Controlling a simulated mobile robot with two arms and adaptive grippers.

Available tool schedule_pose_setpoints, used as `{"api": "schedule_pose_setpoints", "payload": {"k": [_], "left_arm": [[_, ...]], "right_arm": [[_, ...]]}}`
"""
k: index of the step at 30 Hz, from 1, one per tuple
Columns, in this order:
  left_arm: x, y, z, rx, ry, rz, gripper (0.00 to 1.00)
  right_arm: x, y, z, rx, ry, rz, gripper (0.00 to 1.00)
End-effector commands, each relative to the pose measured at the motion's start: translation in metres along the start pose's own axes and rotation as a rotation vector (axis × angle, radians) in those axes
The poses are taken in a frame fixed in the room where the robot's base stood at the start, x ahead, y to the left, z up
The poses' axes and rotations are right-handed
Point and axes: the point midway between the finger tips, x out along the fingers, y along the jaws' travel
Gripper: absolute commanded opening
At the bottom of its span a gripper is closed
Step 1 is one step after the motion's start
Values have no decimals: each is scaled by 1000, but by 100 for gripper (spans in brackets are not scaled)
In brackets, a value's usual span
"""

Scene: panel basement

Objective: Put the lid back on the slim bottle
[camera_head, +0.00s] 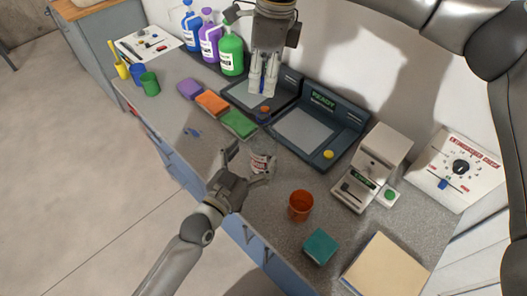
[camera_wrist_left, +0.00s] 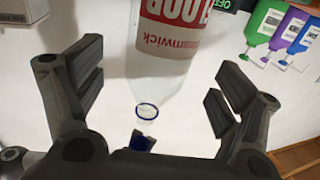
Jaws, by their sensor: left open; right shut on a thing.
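The clear bottle with a red and white label (camera_head: 262,161) stands on the counter between the fingers of my left gripper (camera_head: 249,163). In the left wrist view the bottle (camera_wrist_left: 172,55) shows inverted between the open fingers, with a bare neck ringed in blue. My left gripper is open; I cannot tell whether a finger touches the bottle. My right gripper (camera_head: 263,88) is shut on a small blue thing, apparently the lid, mostly hidden by its fingers. It is above the left dark device, away from the bottle.
Behind the bottle are a dark device marked READY (camera_head: 308,130) and a white machine (camera_head: 372,165). An orange-brown cup (camera_head: 300,206), teal block (camera_head: 320,247) and beige board (camera_head: 385,268) are to the right. Sponges (camera_head: 212,103) lie left; large bottles (camera_head: 231,54) stand behind.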

Motion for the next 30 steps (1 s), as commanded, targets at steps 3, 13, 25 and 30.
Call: {"api": "schedule_pose_setpoints", "payload": {"k": [3, 13, 25, 30], "left_arm": [[23, 0, -1, 0, 1, 0, 89], [53, 0, 0, 1, -1, 0, 89], [54, 0, 1, 1, -2, 0, 77], [54, 0, 1, 1, -2, 0, 55]], "right_arm": [[0, 0, 0, 0, 0, 0, 22], [0, 0, 0, 0, 0, 0, 22], [0, 0, 0, 0, 0, 0, 22], [0, 0, 0, 0, 0, 0, 22]]}}
